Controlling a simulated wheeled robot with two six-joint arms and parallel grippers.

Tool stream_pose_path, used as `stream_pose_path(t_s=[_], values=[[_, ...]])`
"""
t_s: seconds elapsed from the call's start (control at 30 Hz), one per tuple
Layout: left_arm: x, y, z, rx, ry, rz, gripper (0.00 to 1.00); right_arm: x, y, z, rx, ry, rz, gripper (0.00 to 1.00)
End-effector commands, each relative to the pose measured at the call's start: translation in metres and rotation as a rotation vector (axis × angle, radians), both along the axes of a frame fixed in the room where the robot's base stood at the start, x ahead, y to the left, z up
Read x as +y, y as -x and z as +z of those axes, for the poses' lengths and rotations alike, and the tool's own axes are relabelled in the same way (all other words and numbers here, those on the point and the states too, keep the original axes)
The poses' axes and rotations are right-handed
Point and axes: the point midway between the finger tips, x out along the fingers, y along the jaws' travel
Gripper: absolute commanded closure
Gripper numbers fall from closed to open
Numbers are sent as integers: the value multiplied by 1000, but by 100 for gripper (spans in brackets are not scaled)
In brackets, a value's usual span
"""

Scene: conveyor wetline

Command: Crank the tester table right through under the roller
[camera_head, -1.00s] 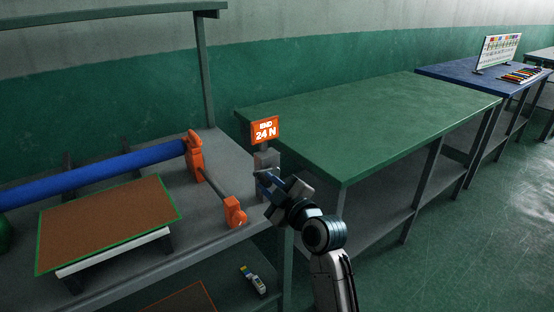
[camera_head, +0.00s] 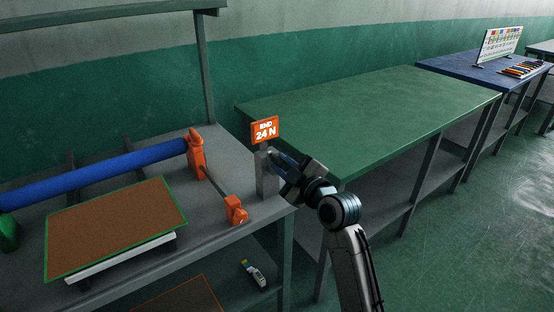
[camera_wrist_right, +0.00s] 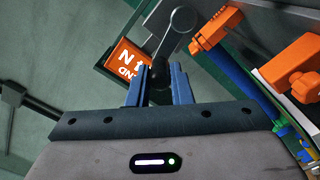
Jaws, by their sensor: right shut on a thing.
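The tester table (camera_head: 115,225) is a brown board with a green edge on a pale frame, lying on the near side of the blue roller (camera_head: 95,172). An orange bracket (camera_head: 196,153) holds the roller's right end. My right gripper (camera_head: 272,157) is at the grey post (camera_head: 265,177) under the orange sign (camera_head: 265,130), which reads END 24 N. In the right wrist view its blue fingers (camera_wrist_right: 160,78) are shut on the dark knob of the crank, whose grey arm (camera_wrist_right: 175,32) extends beyond them. My left gripper is out of view.
A second orange bracket (camera_head: 236,209) stands at the grey bench's (camera_head: 215,231) front edge. A small device (camera_head: 254,273) and another brown board (camera_head: 180,297) lie on the lower shelf. An empty green table (camera_head: 370,115) stands to the right; a blue table (camera_head: 485,75) is farther back.

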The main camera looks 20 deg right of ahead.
Motion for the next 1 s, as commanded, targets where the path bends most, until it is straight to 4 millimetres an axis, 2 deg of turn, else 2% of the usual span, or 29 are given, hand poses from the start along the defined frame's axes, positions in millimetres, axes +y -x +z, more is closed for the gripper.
stream_pose_path(t_s=[0.17, 0.2, 0.27, 0.3, 0.63, 1.0], values=[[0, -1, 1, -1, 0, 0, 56, -9, -4, 1, 0, 1, 0, 100], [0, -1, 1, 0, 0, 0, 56, -8, -3, 1, -1, 0, 1, 73], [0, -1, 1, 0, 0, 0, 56, -8, -3, 1, -1, 0, 1, 61], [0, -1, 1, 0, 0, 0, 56, -8, -3, 1, -1, 0, 1, 59], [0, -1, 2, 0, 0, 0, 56, -10, 1, 1, 0, 1, 0, 59], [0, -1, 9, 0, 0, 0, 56, -23, 36, 1, 2, 2, -1, 59]])
